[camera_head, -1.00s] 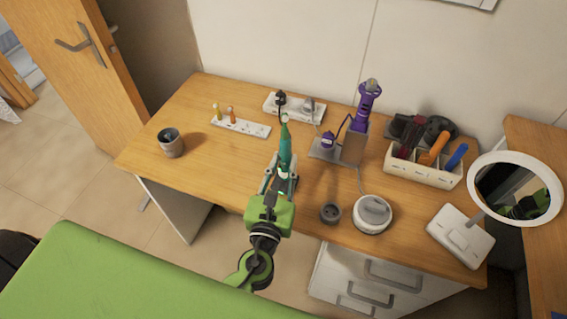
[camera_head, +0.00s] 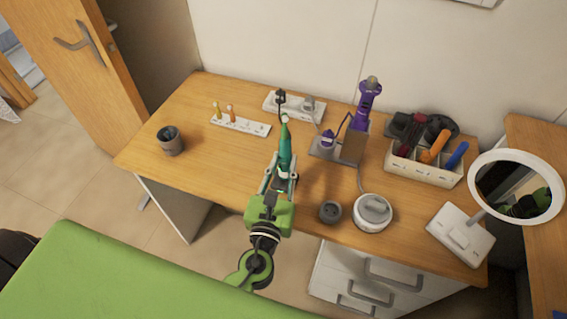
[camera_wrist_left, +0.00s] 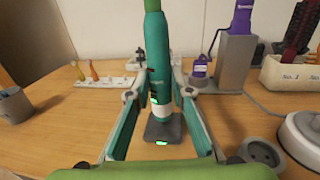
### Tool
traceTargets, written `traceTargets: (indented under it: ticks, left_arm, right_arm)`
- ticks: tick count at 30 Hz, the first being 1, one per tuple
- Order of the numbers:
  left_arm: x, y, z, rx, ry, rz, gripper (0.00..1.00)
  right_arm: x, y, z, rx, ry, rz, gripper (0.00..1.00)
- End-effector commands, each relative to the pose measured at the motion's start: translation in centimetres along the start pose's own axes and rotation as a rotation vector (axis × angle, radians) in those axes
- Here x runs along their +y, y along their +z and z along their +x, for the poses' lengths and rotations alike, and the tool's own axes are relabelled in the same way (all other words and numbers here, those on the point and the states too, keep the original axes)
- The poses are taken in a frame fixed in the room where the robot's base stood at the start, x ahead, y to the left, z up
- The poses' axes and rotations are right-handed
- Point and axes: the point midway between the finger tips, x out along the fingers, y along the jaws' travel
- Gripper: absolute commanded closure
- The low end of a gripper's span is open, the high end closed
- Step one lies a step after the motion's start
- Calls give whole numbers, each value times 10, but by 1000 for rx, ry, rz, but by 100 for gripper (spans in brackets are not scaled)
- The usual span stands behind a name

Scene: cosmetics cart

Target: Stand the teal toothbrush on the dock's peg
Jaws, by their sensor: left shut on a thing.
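The teal toothbrush (camera_head: 285,147) is upright in my left gripper (camera_head: 279,176), which is shut on its lower body. In the left wrist view the toothbrush (camera_wrist_left: 157,60) rises between the two fingers of the gripper (camera_wrist_left: 158,98), with a pale band low on it. The dock (camera_wrist_left: 165,131), a small dark grey base with a lit green mark, lies directly below the brush's foot. The foot looks at or very near the dock. The peg is hidden, so I cannot tell if the brush is fully seated. My right gripper is not in view.
A grey cup (camera_head: 171,142) and a white holder (camera_head: 240,125) with small brushes stand left. A purple device stand (camera_head: 352,146), a compartment box (camera_head: 424,172), a round white unit (camera_head: 372,213) and a mirror (camera_head: 517,188) stand right. The left-centre desktop is clear.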

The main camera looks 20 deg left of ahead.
Motion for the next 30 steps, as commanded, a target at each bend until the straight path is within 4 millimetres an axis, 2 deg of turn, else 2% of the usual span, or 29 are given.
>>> traceTargets:
  ticks: [23,24,25,30]
  left_arm:
    - [0,-20,0,-1,0,1,100]
    - [0,-19,0,-1,0,1,69]
    - [0,-18,0,-1,0,1,61]
    - [0,-19,0,-1,0,0,60]
  right_arm:
    - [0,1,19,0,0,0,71]
    - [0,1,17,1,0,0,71]
    - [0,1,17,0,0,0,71]
    - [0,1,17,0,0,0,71]
